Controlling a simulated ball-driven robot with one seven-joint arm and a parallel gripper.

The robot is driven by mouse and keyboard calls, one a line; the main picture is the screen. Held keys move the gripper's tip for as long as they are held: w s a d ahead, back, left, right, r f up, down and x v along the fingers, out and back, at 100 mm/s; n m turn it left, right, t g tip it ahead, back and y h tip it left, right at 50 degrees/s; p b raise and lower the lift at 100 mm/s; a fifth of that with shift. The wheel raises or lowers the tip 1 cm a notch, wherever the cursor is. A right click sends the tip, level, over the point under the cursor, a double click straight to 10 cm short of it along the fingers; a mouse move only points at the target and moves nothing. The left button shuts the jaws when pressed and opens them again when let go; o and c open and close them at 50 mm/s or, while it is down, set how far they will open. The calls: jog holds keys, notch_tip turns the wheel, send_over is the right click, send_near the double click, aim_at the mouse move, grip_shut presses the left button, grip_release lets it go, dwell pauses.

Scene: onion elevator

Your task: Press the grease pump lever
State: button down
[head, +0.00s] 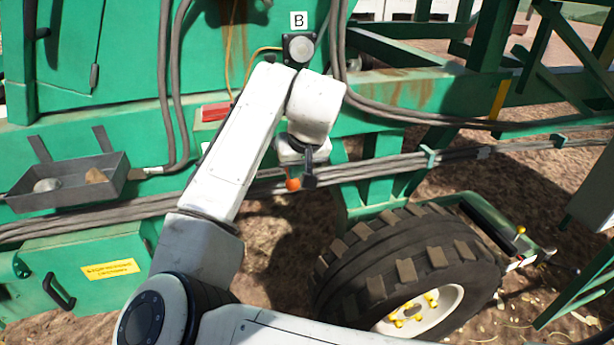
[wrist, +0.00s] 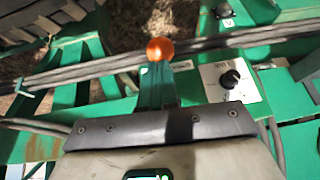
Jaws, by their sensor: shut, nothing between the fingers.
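An orange ball knob (head: 292,184), seemingly the end of the grease pump lever, shows just left of my gripper (head: 309,182) in the head view. My gripper is shut and empty, pointing down, with its dark fingers close beside the ball. I cannot tell whether they touch. In the wrist view the orange ball (wrist: 160,49) is at the upper middle, just beyond the fingers. The lever's shaft and base are hidden or cannot be made out.
A large tyre (head: 410,265) stands below right. Cable bundles (head: 400,165) run along the green machine. A grey tray (head: 70,182) is at the left. A white panel with a black dial (wrist: 230,79) lies right of the ball. A round fitting (head: 299,49) sits under label B.

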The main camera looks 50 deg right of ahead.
aim_at(297, 189)
notch_tip(297, 189, down, 3)
jog(key=shift+f+b, duration=0.15)
jog(key=shift+b, duration=0.95)
notch_tip(297, 189, down, 3)
jog(key=t+h+b, duration=0.1)
jog(key=t+b, duration=0.1)
jog(key=b, duration=0.2)
jog(key=shift+w+h, duration=0.1)
jog(key=shift+h, duration=0.2)
jog(key=shift+t, duration=0.3)
jog(key=shift+d, duration=0.1)
